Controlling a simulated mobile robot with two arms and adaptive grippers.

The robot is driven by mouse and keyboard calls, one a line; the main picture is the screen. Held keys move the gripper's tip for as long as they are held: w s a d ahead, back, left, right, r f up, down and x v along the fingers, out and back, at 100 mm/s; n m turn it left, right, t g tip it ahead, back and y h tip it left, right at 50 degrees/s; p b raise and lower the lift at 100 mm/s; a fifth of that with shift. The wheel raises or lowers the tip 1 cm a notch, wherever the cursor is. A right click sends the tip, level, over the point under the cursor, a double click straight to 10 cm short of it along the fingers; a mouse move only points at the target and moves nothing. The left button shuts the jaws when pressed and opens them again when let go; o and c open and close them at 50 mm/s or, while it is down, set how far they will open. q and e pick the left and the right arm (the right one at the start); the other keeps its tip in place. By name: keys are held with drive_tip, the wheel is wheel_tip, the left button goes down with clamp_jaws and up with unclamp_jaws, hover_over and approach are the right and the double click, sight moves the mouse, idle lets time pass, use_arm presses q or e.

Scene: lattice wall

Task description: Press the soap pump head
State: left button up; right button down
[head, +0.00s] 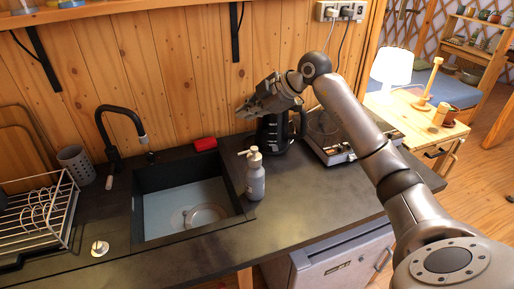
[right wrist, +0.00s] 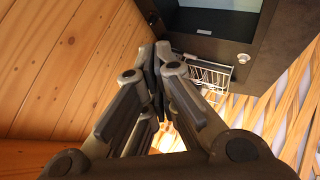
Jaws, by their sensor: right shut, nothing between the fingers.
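The soap bottle (head: 256,181) is grey with a white pump head (head: 249,152). It stands upright on the dark counter just right of the sink. My right gripper (head: 247,110) is shut and empty. In the head view it appears above the pump head, apart from it, in front of the wooden wall. The right wrist view shows the shut fingers (right wrist: 156,62) close up. The soap bottle does not show in that view. My left gripper is not in view.
The sink (head: 190,207) with a black faucet (head: 122,135) lies left of the bottle. A black kettle (head: 275,133) and a stove (head: 335,135) stand behind and to the right. A dish rack (head: 40,220) is far left.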

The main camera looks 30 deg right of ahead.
drive_tip(key=shift+s+d, duration=0.1)
drive_tip(key=shift+d, duration=0.5)
drive_tip(key=shift+f, duration=0.1)
drive_tip(key=b, duration=0.7)
hover_over(252, 150)
wheel_tip(252, 150, down, 8)
drive_tip(key=shift+s+d+r, duration=0.1)
drive_tip(key=shift+f, duration=0.4)
drive_tip(key=shift+f, duration=0.15)
idle(0.4)
drive_tip(key=shift+f, duration=0.3)
